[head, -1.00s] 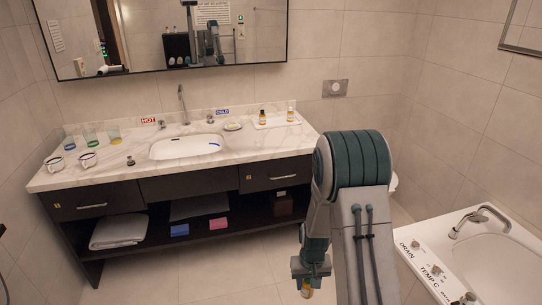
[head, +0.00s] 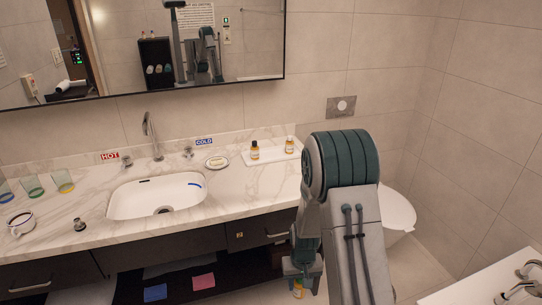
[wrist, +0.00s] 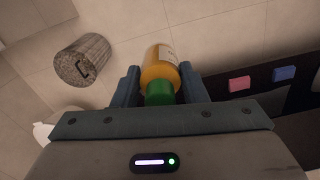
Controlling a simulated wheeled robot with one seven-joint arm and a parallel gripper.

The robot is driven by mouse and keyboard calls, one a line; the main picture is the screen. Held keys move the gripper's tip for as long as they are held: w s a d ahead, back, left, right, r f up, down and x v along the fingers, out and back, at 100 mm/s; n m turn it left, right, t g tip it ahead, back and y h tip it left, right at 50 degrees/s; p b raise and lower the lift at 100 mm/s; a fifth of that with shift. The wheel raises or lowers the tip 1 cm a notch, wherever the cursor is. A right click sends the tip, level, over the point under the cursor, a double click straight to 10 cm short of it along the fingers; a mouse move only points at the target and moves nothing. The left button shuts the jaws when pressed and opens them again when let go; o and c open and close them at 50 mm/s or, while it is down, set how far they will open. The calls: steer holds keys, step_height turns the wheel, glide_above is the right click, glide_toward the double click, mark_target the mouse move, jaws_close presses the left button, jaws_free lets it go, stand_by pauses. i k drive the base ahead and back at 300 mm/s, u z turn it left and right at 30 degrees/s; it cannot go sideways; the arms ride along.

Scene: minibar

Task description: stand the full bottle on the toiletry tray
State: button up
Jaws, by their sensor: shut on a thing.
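My gripper (head: 300,272) hangs low in front of the counter's right end, in the head view. It is shut on an orange bottle (head: 298,291) with a green cap; only a small part of the bottle shows there. In the wrist view the bottle (wrist: 161,65) sits between the two fingers, with its green cap (wrist: 160,93) toward the palm. The toiletry tray (head: 272,156) is white and lies on the counter's back right. Two small bottles stand on it, a left one (head: 255,150) and a right one (head: 289,146), with bare tray between them.
Counter in front of the tray is clear. A toilet (head: 394,215) and bathtub edge (head: 470,285) lie to the right. The wrist view shows a bin (wrist: 83,60).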

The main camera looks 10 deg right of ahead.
mark_target(272, 155)
steer(key=i, duration=0.9)
